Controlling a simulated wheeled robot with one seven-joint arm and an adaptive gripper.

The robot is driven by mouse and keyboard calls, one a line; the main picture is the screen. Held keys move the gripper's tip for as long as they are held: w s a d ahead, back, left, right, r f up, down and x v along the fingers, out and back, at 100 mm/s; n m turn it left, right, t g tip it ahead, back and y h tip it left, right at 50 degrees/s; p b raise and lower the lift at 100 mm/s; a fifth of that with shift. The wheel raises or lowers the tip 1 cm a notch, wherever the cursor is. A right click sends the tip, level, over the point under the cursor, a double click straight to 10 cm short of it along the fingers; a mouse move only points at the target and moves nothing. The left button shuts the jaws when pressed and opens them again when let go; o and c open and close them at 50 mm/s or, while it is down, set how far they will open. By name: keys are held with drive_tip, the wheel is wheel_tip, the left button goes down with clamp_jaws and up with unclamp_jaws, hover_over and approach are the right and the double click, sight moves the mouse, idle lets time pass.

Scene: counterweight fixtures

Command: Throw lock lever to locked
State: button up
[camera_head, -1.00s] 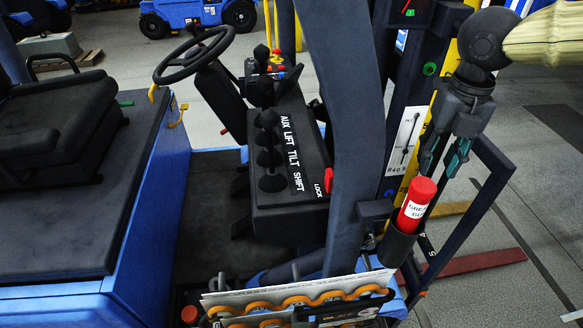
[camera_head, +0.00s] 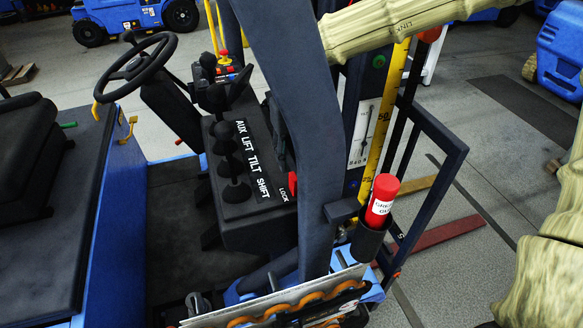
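The red lock lever (camera_head: 292,183) sits at the right edge of the black control console (camera_head: 247,212), beside the white LOCK label. Only a small red part of it shows. The dark slanted pillar (camera_head: 283,100) stands right next to it and hides what lies behind, so I cannot tell the lever's position. My pale arm comes in from the upper right and reaches the pillar's upper part. My gripper cannot be made out.
Black-knobbed levers (camera_head: 233,168) stand on the console by the AUX, LIFT, TILT and SHIFT labels. A steering wheel (camera_head: 135,68) and seat (camera_head: 30,155) are at left. A red cylinder (camera_head: 381,200) stands in a dark holder right of the pillar. Open floor lies at right.

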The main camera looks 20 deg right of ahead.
sight(294, 175)
drive_tip(key=f, duration=0.2)
drive_tip(key=s+f+p, duration=0.1)
drive_tip(key=f, duration=0.1)
drive_tip(key=shift+f, duration=0.25)
drive_tip(key=shift+w+f, duration=0.2)
drive_tip(key=shift+f, duration=0.2)
drive_tip(key=shift+s+r, duration=0.1)
drive_tip(key=shift+s, duration=0.15)
drive_tip(key=shift+w, duration=0.15)
clamp_jaws()
